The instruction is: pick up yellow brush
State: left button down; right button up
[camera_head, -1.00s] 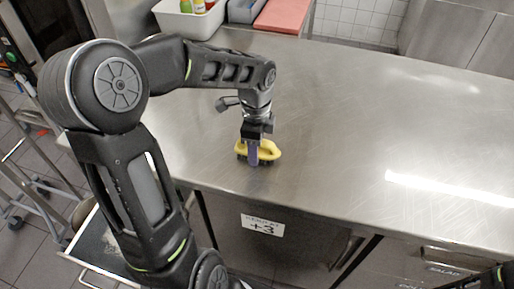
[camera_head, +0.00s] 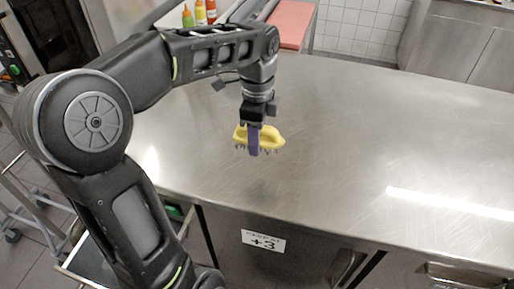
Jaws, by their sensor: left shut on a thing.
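The yellow brush (camera_head: 270,137) has a yellow body with dark bristles pointing down. My left gripper (camera_head: 254,141) is shut on the yellow brush from above, with a purple-grey finger in front of its middle. The brush hangs above the steel counter (camera_head: 340,140), and a faint dark shadow lies on the counter below it. The finger hides part of the brush's middle. My right gripper is not in view.
Several sauce bottles (camera_head: 200,13) stand at the back, partly behind my left arm. A red board (camera_head: 290,24) lies to the right of them. The counter to the right of the brush is clear. A "+3" label (camera_head: 263,241) is on the front below the counter edge.

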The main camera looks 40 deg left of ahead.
pick_arm(q)
jog(key=shift+r, duration=0.15)
dwell(0.4)
jog(key=c, duration=1.3)
grip_release()
jog(key=shift+c, duration=0.2)
jog(key=c, duration=0.6)
jog(key=shift+s, duration=0.1)
